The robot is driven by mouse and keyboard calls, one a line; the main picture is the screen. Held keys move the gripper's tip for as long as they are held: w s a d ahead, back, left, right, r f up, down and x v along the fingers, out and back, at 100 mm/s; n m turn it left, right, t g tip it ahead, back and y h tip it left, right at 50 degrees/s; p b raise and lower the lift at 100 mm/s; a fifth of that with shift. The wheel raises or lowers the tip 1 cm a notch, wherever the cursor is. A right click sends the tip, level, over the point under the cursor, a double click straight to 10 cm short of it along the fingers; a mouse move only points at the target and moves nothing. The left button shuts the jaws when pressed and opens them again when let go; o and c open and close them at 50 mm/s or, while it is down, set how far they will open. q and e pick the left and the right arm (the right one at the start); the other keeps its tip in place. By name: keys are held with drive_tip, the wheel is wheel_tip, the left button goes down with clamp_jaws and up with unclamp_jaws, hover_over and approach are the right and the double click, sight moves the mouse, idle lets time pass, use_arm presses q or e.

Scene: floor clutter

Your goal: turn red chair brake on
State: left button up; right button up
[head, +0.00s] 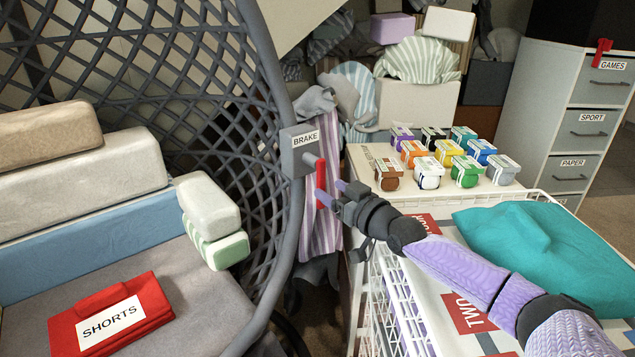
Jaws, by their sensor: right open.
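The brake is a grey box (299,152) labelled BRAKE, fixed to the rim of a grey woven chair (268,75). A red lever (320,172) sticks out at its right side and points downward. My right gripper (332,191) is open beside the lower part of the lever, with its purple fingertips pointing left toward it. One fingertip overlaps the lever's lower end in the picture; I cannot tell whether they touch. My left gripper is not in view.
On the chair seat lie a red SHORTS bundle (110,315) and stacked blocks (80,185). At right, a white wire basket (392,300) holds a teal bundle (550,245). Several small coloured boxes (428,173) stand behind it. A grey drawer cabinet (535,100) stands at back right.

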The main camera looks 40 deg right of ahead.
sight(323, 188)
drive_tip(key=w+b, duration=0.1)
drive_tip(key=w, duration=0.1)
drive_tip(key=w+b, duration=0.1)
drive_tip(key=w, duration=0.1)
drive_tip(key=shift+d+f+b, duration=0.15)
drive_tip(key=shift+f+b, duration=0.2)
drive_tip(key=shift+w+r+b, duration=0.25)
drive_tip(key=shift+w+b, duration=0.2)
drive_tip(key=shift+w, duration=0.25)
drive_tip(key=shift+r, duration=0.1)
drive_tip(key=c, duration=0.4)
clamp_jaws()
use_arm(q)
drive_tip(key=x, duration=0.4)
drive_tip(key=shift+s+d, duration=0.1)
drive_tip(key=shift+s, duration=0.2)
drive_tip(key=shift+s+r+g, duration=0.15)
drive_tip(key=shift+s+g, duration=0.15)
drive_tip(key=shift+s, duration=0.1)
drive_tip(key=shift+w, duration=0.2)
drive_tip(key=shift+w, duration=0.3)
